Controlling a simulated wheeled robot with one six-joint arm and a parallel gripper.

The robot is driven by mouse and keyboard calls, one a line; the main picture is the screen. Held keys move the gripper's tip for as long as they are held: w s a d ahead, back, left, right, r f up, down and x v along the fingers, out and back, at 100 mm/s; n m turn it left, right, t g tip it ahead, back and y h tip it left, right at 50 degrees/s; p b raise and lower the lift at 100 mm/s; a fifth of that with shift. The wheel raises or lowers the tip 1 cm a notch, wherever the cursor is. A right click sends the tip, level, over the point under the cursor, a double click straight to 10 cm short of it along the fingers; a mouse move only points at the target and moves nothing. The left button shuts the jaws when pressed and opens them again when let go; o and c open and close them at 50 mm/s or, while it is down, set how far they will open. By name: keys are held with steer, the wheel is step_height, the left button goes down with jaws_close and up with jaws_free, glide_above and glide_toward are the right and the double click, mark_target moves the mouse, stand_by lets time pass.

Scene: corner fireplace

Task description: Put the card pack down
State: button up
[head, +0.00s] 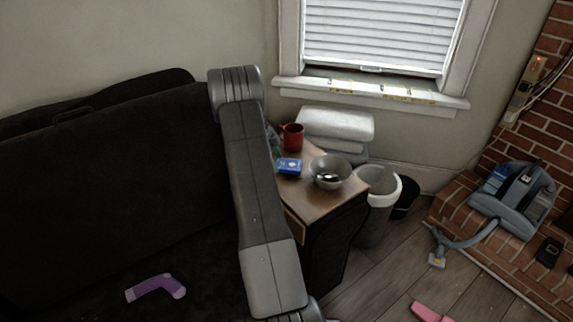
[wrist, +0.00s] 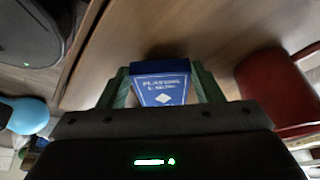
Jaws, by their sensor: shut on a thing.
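The card pack (wrist: 160,86) is a blue box with white lettering. In the wrist view it sits between the two green fingers of my gripper (wrist: 160,76), which is shut on it. In the head view the blue card pack (head: 289,166) shows at the small wooden table (head: 313,204), between the red mug and the metal bowl. My gripper is mostly hidden behind my arm there. The wooden top (wrist: 215,30) is close beyond the pack in the wrist view; I cannot tell whether they touch.
A red mug (head: 292,137) stands behind the pack; it also shows close on the right in the wrist view (wrist: 278,92). A metal bowl (head: 330,172) stands to the right.

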mark_target(287, 164)
steer(key=d, duration=0.4)
steer(key=shift+s+f, duration=0.2)
steer(key=shift+s, duration=0.15)
steer(key=shift+f, duration=0.45)
steer(key=o, duration=0.8)
steer(key=v, duration=1.2)
steer(key=shift+p, duration=0.45)
steer(key=shift+r, duration=0.1)
